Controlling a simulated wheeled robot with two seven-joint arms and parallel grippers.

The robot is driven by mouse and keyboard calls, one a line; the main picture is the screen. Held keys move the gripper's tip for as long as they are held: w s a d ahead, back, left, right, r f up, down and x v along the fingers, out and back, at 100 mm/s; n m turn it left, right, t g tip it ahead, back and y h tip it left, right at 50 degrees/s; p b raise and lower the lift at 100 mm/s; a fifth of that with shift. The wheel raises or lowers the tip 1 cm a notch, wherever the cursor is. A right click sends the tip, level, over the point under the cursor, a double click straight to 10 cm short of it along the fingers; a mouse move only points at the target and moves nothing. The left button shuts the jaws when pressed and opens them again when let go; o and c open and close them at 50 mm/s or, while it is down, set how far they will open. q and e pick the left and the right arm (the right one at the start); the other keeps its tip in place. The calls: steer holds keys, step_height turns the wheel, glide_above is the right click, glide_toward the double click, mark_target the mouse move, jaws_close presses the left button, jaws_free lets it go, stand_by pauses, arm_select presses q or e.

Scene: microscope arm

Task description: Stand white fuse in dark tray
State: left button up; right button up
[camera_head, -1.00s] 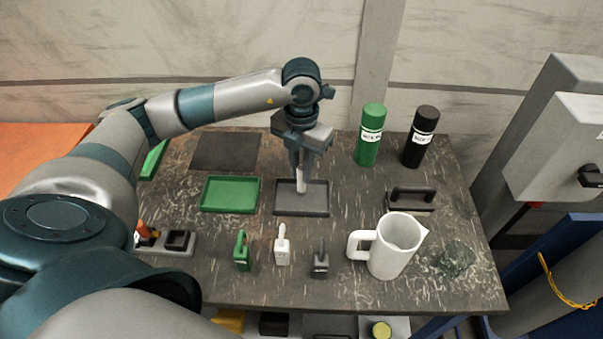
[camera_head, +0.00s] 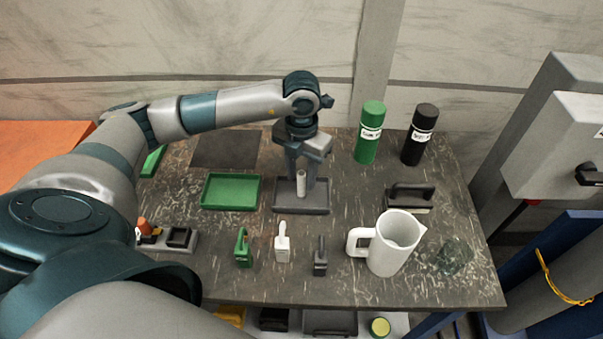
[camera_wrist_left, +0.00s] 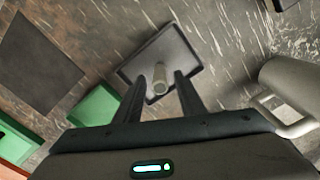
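The white fuse (camera_head: 301,181), a pale cylinder, stands upright in the dark tray (camera_head: 317,200) at the middle of the table. In the left wrist view the fuse (camera_wrist_left: 160,78) is seen steeply from above, inside the tray (camera_wrist_left: 178,46). My left gripper (camera_head: 302,183) points down over the tray, with one finger on each side of the fuse. In the left wrist view its fingers (camera_wrist_left: 160,80) are open, with gaps to the fuse. The fuse's base is partly hard to see. My right gripper is not in view.
A green tray (camera_head: 230,192) lies left of the dark tray. Green (camera_head: 243,248), white (camera_head: 283,243) and dark (camera_head: 320,257) handled pieces stand in front. A white jug (camera_head: 392,247) is at front right. Green (camera_head: 370,133) and black (camera_head: 420,136) bottles stand behind.

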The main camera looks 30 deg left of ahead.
arm_select(q)
steer(key=shift+r, duration=0.1)
steer(key=shift+r, duration=0.15)
steer(key=shift+r, duration=0.35)
step_height(320, 180, up, 11)
steer(key=b, duration=0.3)
steer(key=shift+b, duration=0.4)
